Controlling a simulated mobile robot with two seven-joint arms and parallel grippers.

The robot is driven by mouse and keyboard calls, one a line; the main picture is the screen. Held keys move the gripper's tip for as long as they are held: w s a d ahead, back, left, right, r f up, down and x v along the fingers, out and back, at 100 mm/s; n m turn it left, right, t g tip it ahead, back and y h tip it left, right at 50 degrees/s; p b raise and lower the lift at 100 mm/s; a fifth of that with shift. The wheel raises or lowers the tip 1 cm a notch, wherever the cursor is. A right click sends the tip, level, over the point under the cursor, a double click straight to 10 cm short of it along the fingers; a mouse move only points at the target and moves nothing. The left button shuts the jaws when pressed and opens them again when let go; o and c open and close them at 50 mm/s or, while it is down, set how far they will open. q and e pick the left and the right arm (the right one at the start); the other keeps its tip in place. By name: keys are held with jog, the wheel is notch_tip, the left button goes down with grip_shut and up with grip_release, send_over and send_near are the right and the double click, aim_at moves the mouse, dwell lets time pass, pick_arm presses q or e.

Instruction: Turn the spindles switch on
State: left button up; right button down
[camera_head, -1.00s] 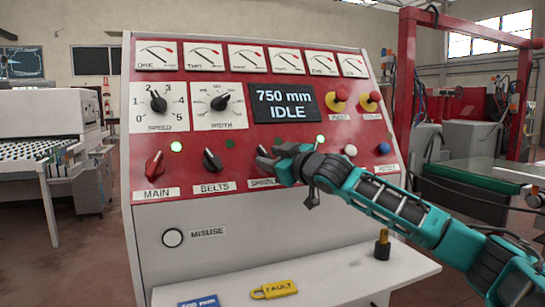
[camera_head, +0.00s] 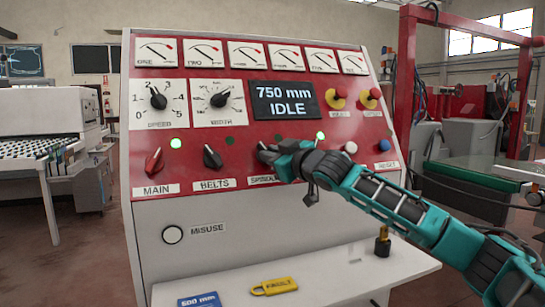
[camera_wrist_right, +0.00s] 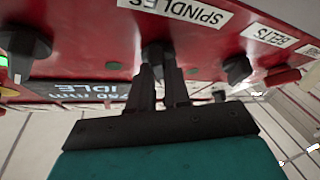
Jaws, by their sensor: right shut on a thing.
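The spindles switch is a black rotary knob on the red panel (camera_head: 245,130), above the partly covered SPINDLES label (camera_head: 262,181). My right gripper (camera_head: 268,155) reaches in from the right, with its fingers at this knob and hiding most of it. In the right wrist view, which is upside down, the two dark fingers (camera_wrist_right: 160,80) are shut on the spindles switch (camera_wrist_right: 153,53), next to the SPINDLES label (camera_wrist_right: 195,12). The small lamp (camera_head: 278,138) above the switch looks dark. My left gripper is not in view.
The belts knob (camera_head: 212,157) and red main knob (camera_head: 154,161) are to the left; the main lamp (camera_head: 176,143) glows green. The display (camera_head: 284,101) reads 750 mm IDLE. A white button (camera_head: 351,147) is to the right. A yellow FAULT tag (camera_head: 274,287) lies on the shelf below.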

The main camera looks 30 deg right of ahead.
jog(key=shift+w+a+m+g+h+b, duration=0.1)
jog(key=shift+a+m+g+h+b, duration=0.2)
jog(key=shift+m+h+b, duration=1.15)
jog(key=shift+a+m+g+h+b, duration=0.35)
jog(key=shift+m+h, duration=1.35)
jog(key=shift+m, duration=2.2)
jog(key=shift+w+m+g+h+b, duration=0.1)
jog(key=shift+m+g+h+b, duration=0.45)
jog(key=shift+m+h, duration=1.55)
jog(key=shift+m+y, duration=0.45)
jog(key=shift+m, duration=0.3)
jog(key=c, duration=1.1)
grip_release()
jog(key=shift+s, duration=0.15)
